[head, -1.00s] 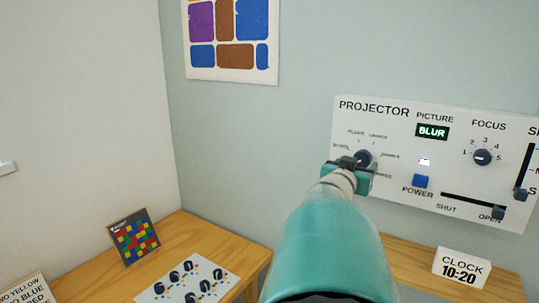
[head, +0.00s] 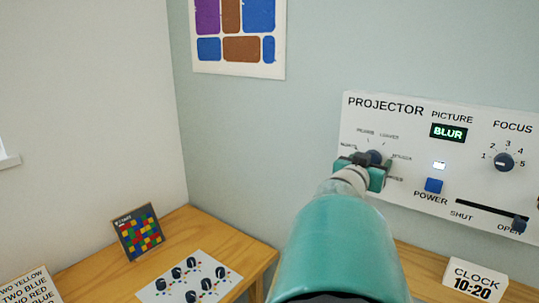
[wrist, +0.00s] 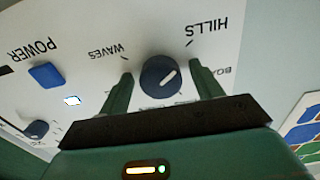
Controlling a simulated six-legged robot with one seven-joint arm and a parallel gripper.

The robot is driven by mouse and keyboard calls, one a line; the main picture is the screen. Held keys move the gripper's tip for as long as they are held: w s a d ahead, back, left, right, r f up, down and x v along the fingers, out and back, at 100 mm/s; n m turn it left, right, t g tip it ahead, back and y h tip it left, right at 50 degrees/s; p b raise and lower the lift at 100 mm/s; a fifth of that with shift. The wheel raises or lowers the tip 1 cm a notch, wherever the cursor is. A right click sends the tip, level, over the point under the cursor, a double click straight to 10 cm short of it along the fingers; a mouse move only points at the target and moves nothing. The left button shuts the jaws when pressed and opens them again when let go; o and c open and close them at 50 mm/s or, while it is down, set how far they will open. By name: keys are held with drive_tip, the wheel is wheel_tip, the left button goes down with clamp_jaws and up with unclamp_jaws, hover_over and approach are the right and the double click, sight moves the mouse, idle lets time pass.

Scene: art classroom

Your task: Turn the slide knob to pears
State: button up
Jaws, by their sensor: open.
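The slide knob (wrist: 161,77) is a round dark blue dial with a white pointer line on the white projector panel (head: 400,193). In the wrist view it sits between the two green fingers of my gripper (wrist: 167,84), which are open, one on each side. I cannot tell whether they touch it. The picture appears upside down there, with the labels WAVES, HILLS and a cut-off BOA. The pointer line slants toward the upper right. No pears label is readable there. In the head view my gripper partly hides the knob (head: 374,157), and the small labels are blurred.
The panel also has a POWER button (head: 433,186), a FOCUS knob (head: 503,162), a SHUT/OPEN slider (head: 519,223) and a screen reading BLUR (head: 448,132). A clock sign (head: 474,279) stands below. A card with several dark knobs (head: 190,277) lies on the left table.

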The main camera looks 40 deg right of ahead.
drive_tip(key=shift+a, duration=0.25)
drive_tip(key=c, duration=1)
drive_tip(key=shift+m, duration=0.3)
drive_tip(key=m, duration=1.9)
